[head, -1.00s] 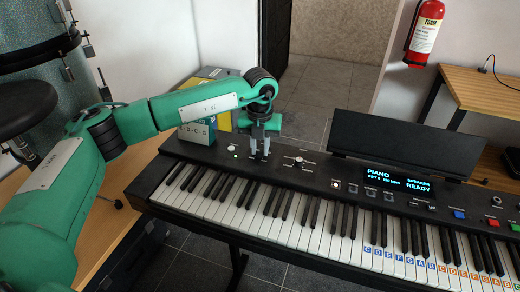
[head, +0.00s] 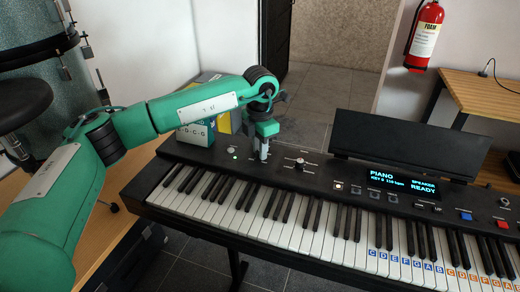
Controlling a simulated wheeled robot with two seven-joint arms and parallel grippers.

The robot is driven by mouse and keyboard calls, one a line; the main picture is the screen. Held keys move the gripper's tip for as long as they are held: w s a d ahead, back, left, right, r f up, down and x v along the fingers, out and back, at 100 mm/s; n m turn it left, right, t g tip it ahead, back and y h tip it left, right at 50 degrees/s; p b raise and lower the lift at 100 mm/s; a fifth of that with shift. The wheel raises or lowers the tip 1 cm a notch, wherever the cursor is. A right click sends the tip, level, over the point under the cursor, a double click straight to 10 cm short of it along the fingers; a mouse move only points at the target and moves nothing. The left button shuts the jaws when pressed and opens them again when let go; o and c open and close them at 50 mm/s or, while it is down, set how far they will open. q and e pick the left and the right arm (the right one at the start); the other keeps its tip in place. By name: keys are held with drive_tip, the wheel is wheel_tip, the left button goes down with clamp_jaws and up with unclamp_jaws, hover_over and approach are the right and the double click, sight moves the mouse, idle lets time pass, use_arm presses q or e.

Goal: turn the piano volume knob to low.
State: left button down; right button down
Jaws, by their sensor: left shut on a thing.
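The piano (head: 330,190) is a black keyboard with a control panel along its back edge. My left gripper (head: 263,156) points down onto the left part of this panel, with its fingertips at panel height. It is shut on a small control there, apparently the volume knob, which the fingers hide. The knob's pointer and setting cannot be read. Another silver knob (head: 300,162) with small white marks around it stands on the panel just right of the gripper, untouched. My right gripper is not in view.
A lit display (head: 403,187) reads PIANO and READY. A black music stand (head: 408,143) rises behind it. Panel buttons lie to the right. A fire extinguisher (head: 425,35) hangs on the wall.

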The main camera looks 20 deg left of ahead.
use_arm(q)
drive_tip(key=shift+m, duration=0.7)
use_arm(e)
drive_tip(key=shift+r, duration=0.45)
use_arm(q)
drive_tip(key=c, duration=1.3)
unclamp_jaws()
drive_tip(key=shift+o, duration=0.2)
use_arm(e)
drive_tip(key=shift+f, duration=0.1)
use_arm(q)
wheel_tip(320, 180, up, 14)
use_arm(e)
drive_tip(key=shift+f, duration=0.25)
